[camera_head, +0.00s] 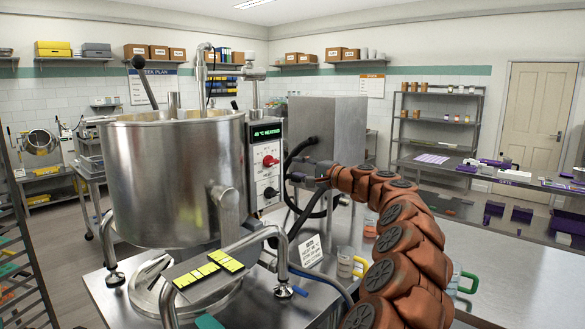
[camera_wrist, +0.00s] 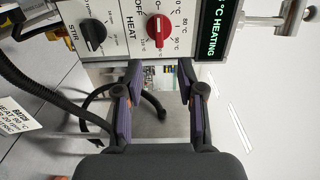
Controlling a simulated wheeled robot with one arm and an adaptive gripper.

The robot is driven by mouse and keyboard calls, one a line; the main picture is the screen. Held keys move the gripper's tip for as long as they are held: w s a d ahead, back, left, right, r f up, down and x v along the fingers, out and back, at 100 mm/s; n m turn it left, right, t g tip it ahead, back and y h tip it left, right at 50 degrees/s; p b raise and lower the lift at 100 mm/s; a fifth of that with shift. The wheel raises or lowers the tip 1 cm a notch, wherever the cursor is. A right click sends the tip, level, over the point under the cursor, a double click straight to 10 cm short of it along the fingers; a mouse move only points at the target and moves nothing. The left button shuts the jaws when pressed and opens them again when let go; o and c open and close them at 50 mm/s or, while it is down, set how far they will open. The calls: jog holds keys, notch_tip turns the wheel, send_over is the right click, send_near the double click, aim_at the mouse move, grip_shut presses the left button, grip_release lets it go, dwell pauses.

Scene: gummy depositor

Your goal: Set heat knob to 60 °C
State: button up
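The red heat knob (camera_head: 270,160) is on the white control panel at the right of the steel kettle. In the wrist view the knob (camera_wrist: 158,30) sits beside the word HEAT, on a dial with OFF, 80 °C and 90 °C marks. Its exact setting is too small to tell. A green display (camera_head: 266,131) above it reads about 45 °C HEATING. My gripper (camera_wrist: 159,68) is open and empty, facing the panel. Its two fingers frame the knob from a short gap, apart from it. In the head view my gripper (camera_head: 292,170) is just right of the panel.
The black stir knob (camera_wrist: 95,35) is beside the heat knob. Black hoses (camera_wrist: 42,85) hang near the panel. The large kettle (camera_head: 175,180) is at left and a steel cabinet (camera_head: 330,128) behind. A white sign (camera_head: 311,250) stands on the worktop below my arm.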

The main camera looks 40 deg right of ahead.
jog(key=shift+v, duration=1.2)
